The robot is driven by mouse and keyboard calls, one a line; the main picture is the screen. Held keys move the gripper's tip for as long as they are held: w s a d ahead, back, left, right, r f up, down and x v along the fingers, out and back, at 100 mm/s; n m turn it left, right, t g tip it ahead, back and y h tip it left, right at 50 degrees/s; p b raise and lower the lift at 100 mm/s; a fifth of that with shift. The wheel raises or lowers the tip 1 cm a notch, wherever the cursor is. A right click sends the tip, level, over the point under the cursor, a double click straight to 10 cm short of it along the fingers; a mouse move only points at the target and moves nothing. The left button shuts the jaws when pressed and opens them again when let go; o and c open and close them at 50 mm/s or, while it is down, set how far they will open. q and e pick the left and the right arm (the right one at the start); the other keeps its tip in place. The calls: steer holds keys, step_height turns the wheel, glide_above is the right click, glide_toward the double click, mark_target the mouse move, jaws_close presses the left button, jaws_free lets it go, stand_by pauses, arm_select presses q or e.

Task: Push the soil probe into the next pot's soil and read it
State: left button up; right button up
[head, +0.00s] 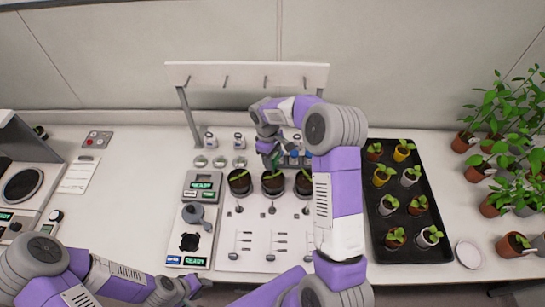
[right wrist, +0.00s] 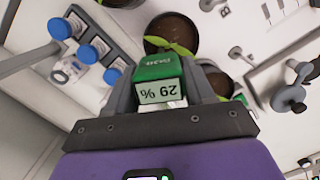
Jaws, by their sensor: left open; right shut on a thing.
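My right gripper (head: 271,157) is shut on the green soil probe (right wrist: 160,72), whose display shows "29 %" upside down in the right wrist view. The probe also shows as a bit of green in the head view (head: 276,161). The gripper is at the back edge of the middle dark pot (head: 273,183). One dark pot stands to its left (head: 240,182) and one to its right (head: 303,183). Each holds soil and a green seedling. The probe's tip is hidden, so I cannot tell how deep it sits. My left gripper (head: 190,286) is open and empty at the bottom left.
A white rack (head: 247,75) stands behind the pots, with blue-capped bottles (right wrist: 88,52) below it. Small tools lie on the white mat (head: 255,222) in front. A black tray (head: 375,238) of seedlings is right, and a device reading "READY" (head: 194,262) is left.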

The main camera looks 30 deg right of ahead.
steer(key=shift+s+a+f+b, duration=0.1)
steer(key=shift+s+f+b, duration=0.1)
steer(key=shift+f+b, duration=0.2)
steer(key=shift+s+a+f+b, duration=0.15)
steer(key=shift+f+b, duration=0.15)
steer(key=shift+f, duration=0.15)
steer(key=o, duration=1.3)
steer(key=shift+r, duration=0.1)
steer(key=shift+w+d+r+p, duration=0.1)
steer(key=shift+r+p, duration=0.35)
steer(key=shift+r, duration=0.1)
steer(key=r+p, duration=0.1)
steer(key=r, duration=0.1)
steer(key=r+p, duration=0.3)
steer(key=r, duration=0.1)
steer(key=shift+w+a+r+p, duration=0.25)
steer(key=shift+a+r+p, duration=0.05)
steer(key=shift+a, duration=0.05)
steer(key=shift+d+r, duration=0.1)
steer(key=shift+r, duration=0.1)
steer(key=shift+w, duration=0.1)
